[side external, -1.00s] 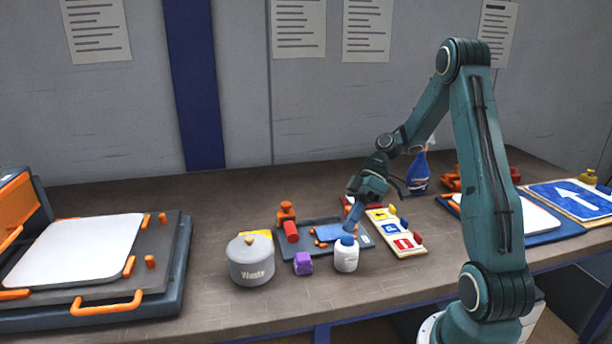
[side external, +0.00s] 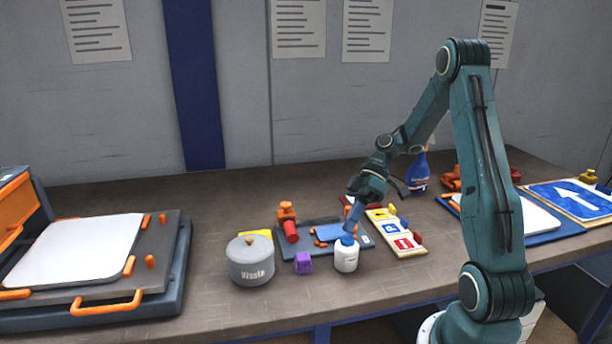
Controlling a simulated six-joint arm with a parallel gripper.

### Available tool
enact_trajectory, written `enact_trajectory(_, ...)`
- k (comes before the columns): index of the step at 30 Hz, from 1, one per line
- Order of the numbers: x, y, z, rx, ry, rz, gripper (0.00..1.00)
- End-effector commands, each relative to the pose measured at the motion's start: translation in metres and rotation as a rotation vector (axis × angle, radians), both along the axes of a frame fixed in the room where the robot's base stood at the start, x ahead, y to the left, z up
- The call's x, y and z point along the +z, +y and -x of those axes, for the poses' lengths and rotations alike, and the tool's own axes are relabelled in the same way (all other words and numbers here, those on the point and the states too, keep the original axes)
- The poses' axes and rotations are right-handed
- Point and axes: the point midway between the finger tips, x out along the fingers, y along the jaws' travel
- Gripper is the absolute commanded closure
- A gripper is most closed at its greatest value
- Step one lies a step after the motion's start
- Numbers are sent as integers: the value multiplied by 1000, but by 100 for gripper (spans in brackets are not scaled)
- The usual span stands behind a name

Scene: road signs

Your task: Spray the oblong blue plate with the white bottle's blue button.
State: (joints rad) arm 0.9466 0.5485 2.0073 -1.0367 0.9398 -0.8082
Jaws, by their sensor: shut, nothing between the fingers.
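The white bottle (side external: 346,260) stands upright near the front middle of the bench, with its blue button (side external: 347,240) on top. The oblong blue plate (side external: 328,232) lies just behind it on a dark grey fixture (side external: 297,245), between orange parts. My gripper (side external: 350,228) is shut and empty, pointing down with its tips right at or just above the blue button. I cannot tell whether the tips touch the button. The gripper and the bottle hide part of the plate's right end.
A grey waste pot (side external: 251,262) and a purple block (side external: 303,263) stand left of the bottle. A board with small signs (side external: 396,231) lies to the right. A blue spray bottle (side external: 418,173) stands behind my arm. A large press with a white sheet (side external: 75,250) fills the left.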

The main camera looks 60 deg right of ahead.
Motion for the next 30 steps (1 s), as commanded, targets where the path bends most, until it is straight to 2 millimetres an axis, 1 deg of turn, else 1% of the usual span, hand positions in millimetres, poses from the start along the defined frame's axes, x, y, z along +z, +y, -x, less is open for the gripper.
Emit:
enact_trajectory(14,0,0,0,0,0,0,100)
enact_trajectory(24,-8,0,0,0,1,-1,100)
enact_trajectory(30,-9,0,0,1,0,-1,100)
